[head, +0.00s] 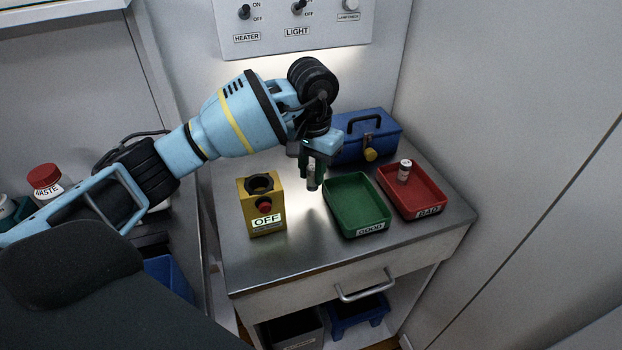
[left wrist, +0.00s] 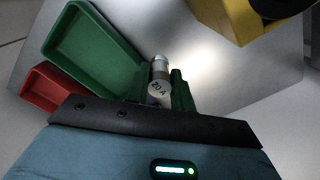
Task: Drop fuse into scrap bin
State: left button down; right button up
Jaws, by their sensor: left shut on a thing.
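My left gripper (head: 312,177) is shut on a fuse (left wrist: 159,82), a small light cylinder marked 20 A with a metal end. It holds the fuse above the steel counter, between the yellow box and the green tray. The fuse also shows small between the fingers in the head view (head: 312,182). A dark grey open bin (head: 293,332) with a small label stands on the shelf under the drawer. I cannot read its label, and its inside is mostly hidden. My right gripper is not in view.
A yellow box (head: 262,220) marked OFF has a red button. A green GOOD tray (head: 357,205) looks empty; a red BAD tray (head: 415,192) holds a small cylinder (head: 404,170). A blue toolbox (head: 366,138) stands behind. The drawer handle (head: 366,288) juts out above a blue crate (head: 358,316).

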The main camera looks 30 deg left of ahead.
aim_at(311, 181)
pick_arm(q)
jog(key=shift+w+a, duration=0.25)
jog(key=shift+a, duration=0.05)
jog(key=shift+f+p, duration=0.3)
jog(key=shift+f, duration=1.45)
jog(key=shift+f, duration=0.1)
jog(key=shift+f, duration=0.15)
jog(key=c, duration=1.5)
grip_release()
notch_tip(311, 181, up, 12)
jog(key=shift+r, duration=0.25)
